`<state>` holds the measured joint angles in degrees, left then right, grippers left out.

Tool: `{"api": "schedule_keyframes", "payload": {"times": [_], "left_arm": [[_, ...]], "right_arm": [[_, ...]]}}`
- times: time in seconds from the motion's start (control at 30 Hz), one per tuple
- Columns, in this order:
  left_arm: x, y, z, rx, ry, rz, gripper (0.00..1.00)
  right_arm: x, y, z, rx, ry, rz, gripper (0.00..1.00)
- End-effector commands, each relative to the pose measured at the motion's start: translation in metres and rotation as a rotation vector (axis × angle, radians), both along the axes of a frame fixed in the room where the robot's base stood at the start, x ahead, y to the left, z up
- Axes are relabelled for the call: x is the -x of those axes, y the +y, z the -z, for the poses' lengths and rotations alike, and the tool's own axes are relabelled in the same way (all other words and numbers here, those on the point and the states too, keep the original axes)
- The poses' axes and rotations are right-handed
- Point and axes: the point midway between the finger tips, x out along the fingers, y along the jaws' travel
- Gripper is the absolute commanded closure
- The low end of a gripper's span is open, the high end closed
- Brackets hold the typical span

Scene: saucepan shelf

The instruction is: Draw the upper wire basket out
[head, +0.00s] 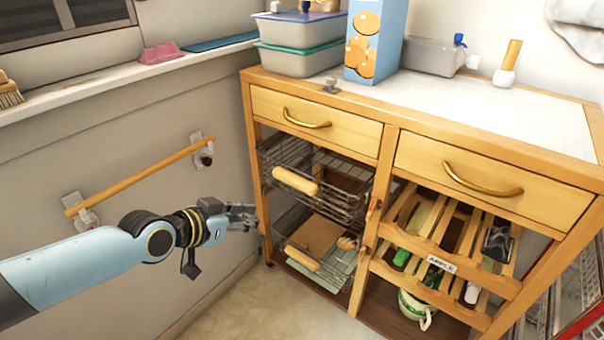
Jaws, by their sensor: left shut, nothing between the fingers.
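The upper wire basket (345,203) is a dark wire basket with a light wooden handle (296,181) on its front. It sits in the left bay of the wooden cabinet, below the left drawer, and its front stands a little forward of the cabinet frame. A brown item shows inside it. My left gripper (254,216) is shut and empty, to the left of the basket and a little lower than its handle, near the cabinet's left post. It appears apart from the handle. My right gripper is not in view.
The lower wire basket (286,226) holds a brown board and pale items; its handle (302,258) faces forward. Two drawers (317,119) sit above. A wooden rail (142,176) is on the left wall. A slatted rack (443,262) fills the right bay. The floor before the cabinet is clear.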

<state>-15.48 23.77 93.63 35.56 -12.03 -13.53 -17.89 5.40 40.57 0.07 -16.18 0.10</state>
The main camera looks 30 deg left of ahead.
Motion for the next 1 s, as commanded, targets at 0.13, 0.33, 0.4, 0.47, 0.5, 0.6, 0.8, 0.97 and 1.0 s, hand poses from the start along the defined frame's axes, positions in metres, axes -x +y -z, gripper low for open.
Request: {"api": "schedule_keyframes", "payload": {"times": [0.13,0.33,0.4,0.47,0.5,0.6,0.8,0.97,1.0], "left_arm": [[0.009,0.001,0.0,0.0,0.001,0.0,1.0],[0.02,0.001,0.0,0.0,0.0,0.0,1.0],[0.023,0.002,-0.001,0.0,0.0,0.0,1.0],[0.027,0.002,0.0,0.0,0.0,0.0,1.0],[0.029,0.002,0.0,0.0,0.001,0.0,1.0],[0.035,0.003,0.0,-0.001,0.001,0.0,1.0],[0.046,0.004,0.0,0.0,0.002,0.0,1.0],[0.054,0.004,0.0,0.0,0.001,0.0,1.0],[0.056,0.004,0.0,0.0,0.001,0.0,1.0]], "right_arm": [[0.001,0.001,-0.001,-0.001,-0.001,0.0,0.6],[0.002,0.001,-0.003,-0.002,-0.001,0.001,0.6],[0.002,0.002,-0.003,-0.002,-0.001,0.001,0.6],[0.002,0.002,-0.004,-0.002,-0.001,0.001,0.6],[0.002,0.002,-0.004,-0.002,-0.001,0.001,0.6],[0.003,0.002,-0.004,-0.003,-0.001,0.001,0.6],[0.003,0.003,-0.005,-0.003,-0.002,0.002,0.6],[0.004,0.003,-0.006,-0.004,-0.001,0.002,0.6],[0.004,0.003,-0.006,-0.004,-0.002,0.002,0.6]]}}
